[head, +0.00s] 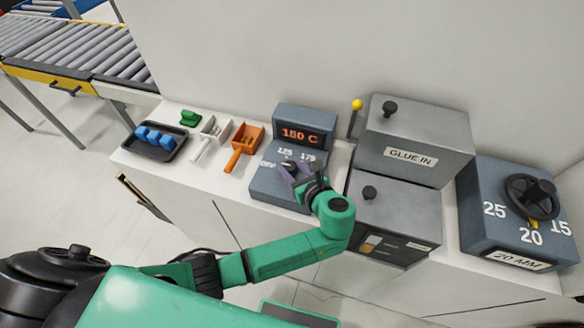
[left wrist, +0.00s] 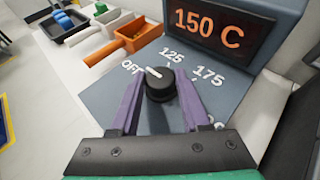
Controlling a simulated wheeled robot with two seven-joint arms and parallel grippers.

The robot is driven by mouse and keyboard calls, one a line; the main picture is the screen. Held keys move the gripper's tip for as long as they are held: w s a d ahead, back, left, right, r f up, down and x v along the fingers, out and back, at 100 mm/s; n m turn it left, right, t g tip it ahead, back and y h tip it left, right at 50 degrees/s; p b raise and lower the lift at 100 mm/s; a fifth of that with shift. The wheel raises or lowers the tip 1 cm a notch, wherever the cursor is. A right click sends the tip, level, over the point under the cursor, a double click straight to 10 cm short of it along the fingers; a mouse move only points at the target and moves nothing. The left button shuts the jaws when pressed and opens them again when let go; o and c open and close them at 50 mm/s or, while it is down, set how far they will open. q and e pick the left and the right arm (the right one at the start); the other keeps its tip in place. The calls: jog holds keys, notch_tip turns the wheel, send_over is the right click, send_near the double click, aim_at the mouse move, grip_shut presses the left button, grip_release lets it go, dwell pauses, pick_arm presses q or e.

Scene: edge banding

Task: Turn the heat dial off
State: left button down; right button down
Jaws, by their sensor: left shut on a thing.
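The heat dial is a black round knob (left wrist: 158,88) on a blue-grey control box (head: 264,183). Its white pointer mark points up and left in the left wrist view, between the OFF and 125 marks. Marks for OFF, 125 and 175 show, and another mark at the lower right is partly hidden by a finger. The display (head: 302,135) above reads 150 C, also in the left wrist view (left wrist: 212,32). My left gripper (head: 294,172) has its purple fingers on both sides of the knob, shut on it. My right gripper is not in view.
Left of the box are an orange scoop (head: 243,147), a white scoop (head: 211,134), a green block (head: 190,118) and a black tray (head: 163,151) with blue pieces. Right of it stand grey GLUE IN boxes (head: 414,138) and a box with a handwheel (head: 480,186).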

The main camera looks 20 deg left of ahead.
pick_arm(q)
jog(key=shift+r, duration=0.15)
jog(key=shift+c, duration=1.9)
grip_release()
jog(key=v, duration=1.4)
jog(key=shift+s+d, duration=0.15)
jog(key=shift+d, duration=0.05)
